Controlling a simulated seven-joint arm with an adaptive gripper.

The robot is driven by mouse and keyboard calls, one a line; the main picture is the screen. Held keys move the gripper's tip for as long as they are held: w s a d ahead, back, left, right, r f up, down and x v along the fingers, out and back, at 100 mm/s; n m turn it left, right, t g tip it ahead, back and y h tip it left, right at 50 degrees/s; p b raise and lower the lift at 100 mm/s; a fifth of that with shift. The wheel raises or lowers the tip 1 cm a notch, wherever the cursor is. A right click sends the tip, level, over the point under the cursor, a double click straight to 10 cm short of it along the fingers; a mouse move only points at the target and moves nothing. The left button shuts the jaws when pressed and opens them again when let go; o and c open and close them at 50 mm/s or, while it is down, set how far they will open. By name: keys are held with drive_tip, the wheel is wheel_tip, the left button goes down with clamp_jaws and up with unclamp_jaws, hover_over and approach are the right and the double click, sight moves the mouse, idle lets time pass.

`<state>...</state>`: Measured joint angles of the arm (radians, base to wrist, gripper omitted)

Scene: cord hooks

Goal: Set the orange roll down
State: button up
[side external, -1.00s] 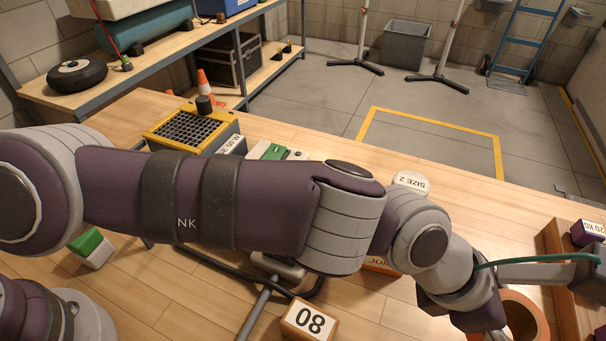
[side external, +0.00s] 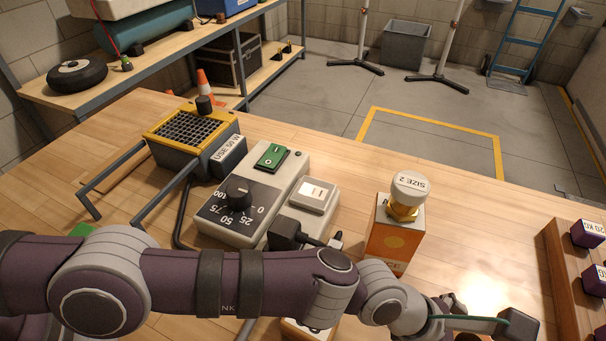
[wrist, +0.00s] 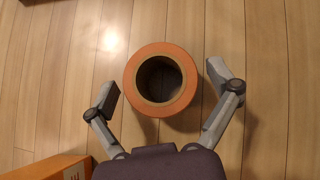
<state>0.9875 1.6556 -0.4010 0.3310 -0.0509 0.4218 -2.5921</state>
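The orange roll (wrist: 160,110) shows in the wrist view, end-on, with its dark hollow core facing the camera. It appears to stand on end on the wooden bench top, with a shadow beside it. My gripper (wrist: 164,84) is open, its two fingers spread on either side of the roll. There is a visible gap between the roll and each finger, so neither appears to touch it.
An orange box (side external: 393,243) with a brass SIZE 2 weight (side external: 411,190) on top stands close by. A control box with a dial (side external: 238,215) and a yellow-topped heater (side external: 193,130) stand to the left. A wooden rack (side external: 565,270) with purple weights is at the right edge.

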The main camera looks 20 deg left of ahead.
drive_tip(key=shift+w+r, duration=0.1)
idle(0.3)
drive_tip(key=shift+a+r, duration=0.1)
drive_tip(key=shift+a, duration=0.05)
drive_tip(key=shift+s+a+r, duration=0.2)
drive_tip(key=shift+a+r, duration=0.05)
drive_tip(key=shift+r, duration=0.05)
drive_tip(key=shift+s+a, duration=0.1)
drive_tip(key=shift+a, duration=0.5)
drive_tip(key=s+a, duration=0.1)
drive_tip(key=a, duration=0.2)
drive_tip(key=s+a, duration=0.1)
drive_tip(key=a, duration=0.3)
drive_tip(key=s+a, duration=0.1)
drive_tip(key=a, duration=0.2)
drive_tip(key=shift+a, duration=0.2)
